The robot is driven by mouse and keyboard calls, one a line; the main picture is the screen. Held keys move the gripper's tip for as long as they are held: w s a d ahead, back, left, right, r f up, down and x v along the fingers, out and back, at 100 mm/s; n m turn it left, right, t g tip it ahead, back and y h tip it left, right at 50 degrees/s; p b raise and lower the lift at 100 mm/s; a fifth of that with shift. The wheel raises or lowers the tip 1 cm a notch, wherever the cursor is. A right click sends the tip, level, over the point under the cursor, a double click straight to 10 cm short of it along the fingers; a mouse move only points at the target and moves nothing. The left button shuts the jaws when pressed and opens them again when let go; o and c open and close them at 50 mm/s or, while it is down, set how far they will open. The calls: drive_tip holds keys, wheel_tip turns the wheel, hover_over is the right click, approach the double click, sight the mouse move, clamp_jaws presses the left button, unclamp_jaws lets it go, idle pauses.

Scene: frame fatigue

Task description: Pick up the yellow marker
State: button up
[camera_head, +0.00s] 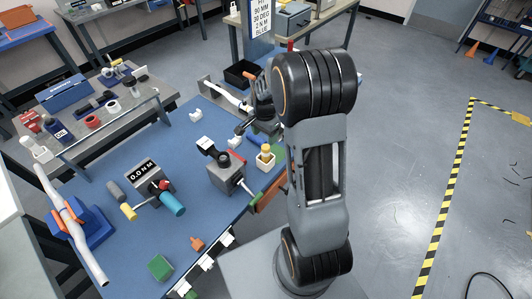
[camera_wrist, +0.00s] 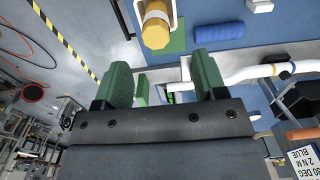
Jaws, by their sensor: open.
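A yellow cylinder (camera_wrist: 157,25), which looks like the yellow marker, stands in a white holder on a green patch at the top of the wrist view. In the head view the yellow cylinder (camera_head: 265,149) is near the right edge of the blue worktable, beside my arm. My gripper (camera_wrist: 163,78) is open, its two green fingers apart and no object held between them. The yellow cylinder lies beyond the fingertips, apart from them. In the head view my arm hides most of my gripper. Another small yellow piece (camera_head: 128,211) lies by the black gauge.
A blue cylinder (camera_wrist: 219,30) lies beside the yellow one. A white bent tube (camera_wrist: 250,73) lies nearby. A grey block with a red part (camera_head: 226,174) and a black gauge (camera_head: 150,183) stand on the blue table (camera_head: 215,240). Open floor (camera_head: 400,170) lies to the right.

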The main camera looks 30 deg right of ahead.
sight(265, 152)
wheel_tip(265, 152, down, 4)
drive_tip(key=shift+f, duration=0.25)
drive_tip(key=shift+s+f+p, duration=0.2)
drive_tip(key=shift+f+p, duration=0.85)
drive_tip(key=shift+f, duration=1.6)
drive_tip(key=c, duration=1)
